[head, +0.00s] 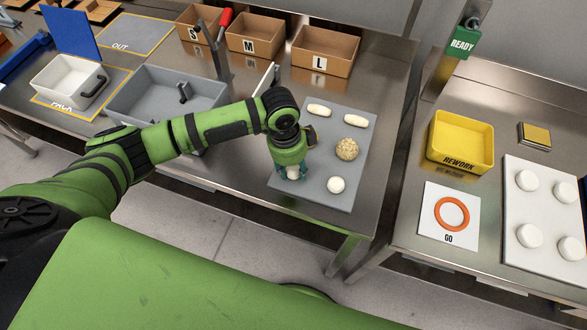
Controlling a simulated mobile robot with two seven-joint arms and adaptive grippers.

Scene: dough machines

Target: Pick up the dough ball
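My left gripper (292,174) points down over the front left part of a grey mat (362,180). A pale, whitish piece, perhaps a dough ball (292,172), shows between its teal fingers and is mostly hidden by them. I cannot tell whether the fingers press on it or only stand around it. A small white dough ball (336,184) lies to the right, apart from the gripper. A speckled, rough ball (347,149) lies behind that. My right gripper is not in view.
Two white oblong pieces, one of them the left piece (319,110), lie at the mat's back. A grey bin (150,115) stands under my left arm. Cardboard boxes (325,50) line the back. A yellow REWORK bin (460,142) stands on the right table, across a gap.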

